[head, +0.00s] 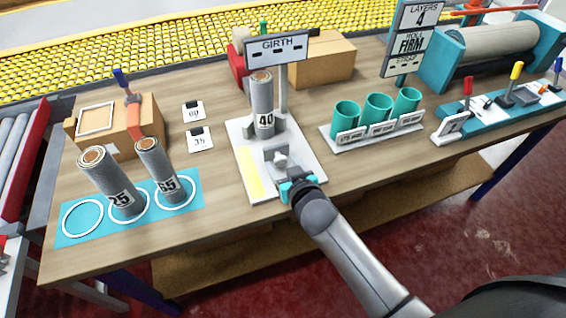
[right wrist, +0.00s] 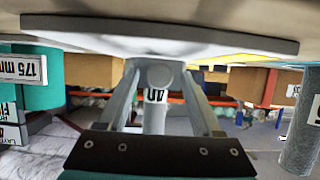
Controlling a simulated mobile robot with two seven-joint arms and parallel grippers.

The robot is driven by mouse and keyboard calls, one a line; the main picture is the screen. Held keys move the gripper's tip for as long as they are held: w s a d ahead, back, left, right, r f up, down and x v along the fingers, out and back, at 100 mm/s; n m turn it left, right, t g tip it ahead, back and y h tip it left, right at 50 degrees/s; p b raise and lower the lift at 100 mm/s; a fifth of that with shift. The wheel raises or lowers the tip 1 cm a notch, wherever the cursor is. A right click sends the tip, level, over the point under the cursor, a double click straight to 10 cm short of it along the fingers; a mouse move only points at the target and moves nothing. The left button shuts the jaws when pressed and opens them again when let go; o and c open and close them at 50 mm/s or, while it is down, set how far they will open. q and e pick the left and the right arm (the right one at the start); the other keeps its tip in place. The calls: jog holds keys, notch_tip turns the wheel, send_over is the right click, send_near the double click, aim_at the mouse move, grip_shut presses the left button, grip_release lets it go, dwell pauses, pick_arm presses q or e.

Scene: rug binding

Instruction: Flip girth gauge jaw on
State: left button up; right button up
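The girth gauge has a white base plate (head: 303,150) under a GIRTH sign (head: 277,47). A grey roll marked 40 (head: 262,95) stands upright on it. In front of the roll is a small grey jaw part (head: 280,160). My right gripper (head: 290,182) is at the plate's front edge, close to this part. In the right wrist view, its two fingers (right wrist: 165,100) stand apart, with a round grey knob (right wrist: 160,75) between their ends. I cannot tell whether they touch it. The roll shows upside down behind them (right wrist: 155,112). My left gripper is out of view.
Rolls marked 25 (head: 115,182) and 65 (head: 163,175) stand on a blue mat (head: 80,238) at the left. Teal cups (head: 377,108) in a white rack stand right of the gauge. Small tags (head: 199,139) lie left of it. A levered blue board (head: 515,108) is far right.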

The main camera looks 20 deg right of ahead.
dwell(0.3)
jog(key=shift+s+r, duration=0.2)
jog(key=shift+s, duration=0.15)
jog(key=p+v, duration=0.3)
jog(key=v, duration=1.1)
jog(key=shift+s, duration=0.2)
jog(key=s+f+n+g, duration=0.1)
jog(key=s+f+g, duration=0.3)
jog(key=f, duration=0.8)
jog(key=s+f+g, duration=0.2)
jog(key=s+f, duration=0.3)
jog(key=f, duration=0.7)
jog(key=s+d+f+g, duration=0.2)
jog(key=s+f+g, duration=0.1)
jog(key=s+f, duration=0.4)
jog(key=s+d+f+n+g+b, duration=0.1)
jog(key=s+f+g, duration=0.2)
jog(key=s+f, duration=0.5)
jog(key=s, duration=0.4)
jog(key=shift+s+d, duration=0.4)
